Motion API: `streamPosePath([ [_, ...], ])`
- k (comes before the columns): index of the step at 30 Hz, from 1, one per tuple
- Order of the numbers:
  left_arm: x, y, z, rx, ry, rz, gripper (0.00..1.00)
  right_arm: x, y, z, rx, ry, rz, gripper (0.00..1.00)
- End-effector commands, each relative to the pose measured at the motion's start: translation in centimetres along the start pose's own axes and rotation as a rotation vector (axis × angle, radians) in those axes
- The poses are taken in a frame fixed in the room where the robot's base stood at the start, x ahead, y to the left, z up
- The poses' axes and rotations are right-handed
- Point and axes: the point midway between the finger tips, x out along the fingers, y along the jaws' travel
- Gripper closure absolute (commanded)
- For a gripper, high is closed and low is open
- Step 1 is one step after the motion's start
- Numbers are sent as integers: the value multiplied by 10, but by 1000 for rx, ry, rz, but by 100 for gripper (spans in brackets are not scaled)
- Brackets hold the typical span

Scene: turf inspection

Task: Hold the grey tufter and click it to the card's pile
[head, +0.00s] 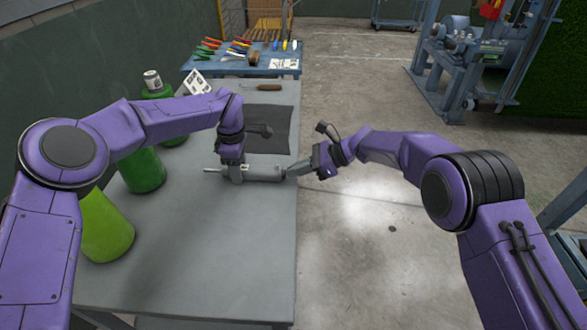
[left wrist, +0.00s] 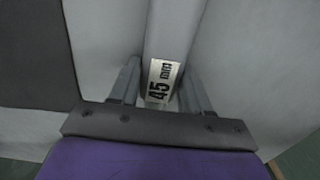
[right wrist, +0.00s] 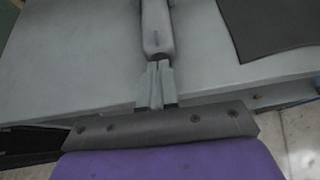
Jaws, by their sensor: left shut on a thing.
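The grey tufter (head: 262,172) lies sideways low over the grey bench, its thin rod pointing left. My left gripper (head: 236,172) is shut on its body. In the left wrist view a white label (left wrist: 160,80) reading "45 mm" shows on the tufter between my fingers (left wrist: 157,92). My right gripper (head: 298,169) is at the tufter's right end. In the right wrist view its fingers (right wrist: 157,75) are close together at the end of the tufter (right wrist: 157,28); whether they pinch anything is hidden. A white card (head: 195,83) with dark print leans at the back; its print is too small to read.
The grey bench (head: 200,270) is clear in front. A dark mat (head: 270,130) lies behind the tufter. Green containers (head: 105,228) stand along the left. A brown-handled tool (head: 268,87) lies at the back. A blue table (head: 250,68) beyond holds several coloured tools.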

Motion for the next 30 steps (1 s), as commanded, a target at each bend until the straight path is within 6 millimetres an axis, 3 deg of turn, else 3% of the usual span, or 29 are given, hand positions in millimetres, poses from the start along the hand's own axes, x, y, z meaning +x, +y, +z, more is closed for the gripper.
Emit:
streamPosePath([
  [3,0,0,0,-1,-1,0,100,-27,-2,-14,3,4,-7,100],
  [9,0,0,-2,-2,2,0,100,-78,-2,-12,0,4,-9,100],
  [15,0,0,-3,-3,3,1,100,-112,-1,-13,0,5,-6,100],
  [20,0,1,-3,-4,4,1,100,-123,-1,-13,0,6,-7,100],
  [30,1,1,-4,-4,5,1,100,-123,-1,-13,0,6,-6,100],
])
